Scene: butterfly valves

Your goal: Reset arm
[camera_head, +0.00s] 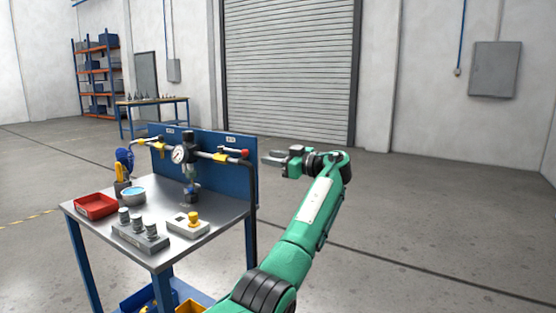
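A pipe line with a yellow valve handle (221,157) and a red-ended handle (243,153) runs along the panel. Another yellow handle (159,146) is on its left part. A round pressure gauge (179,154) sits in the middle.
The workbench (152,256) carries a red tray (96,206), a round bowl (133,196), a grey block with several knobs (140,236) and a box with a yellow button (188,225). Open floor (430,220) lies to the right. A roller door (288,70) stands behind.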

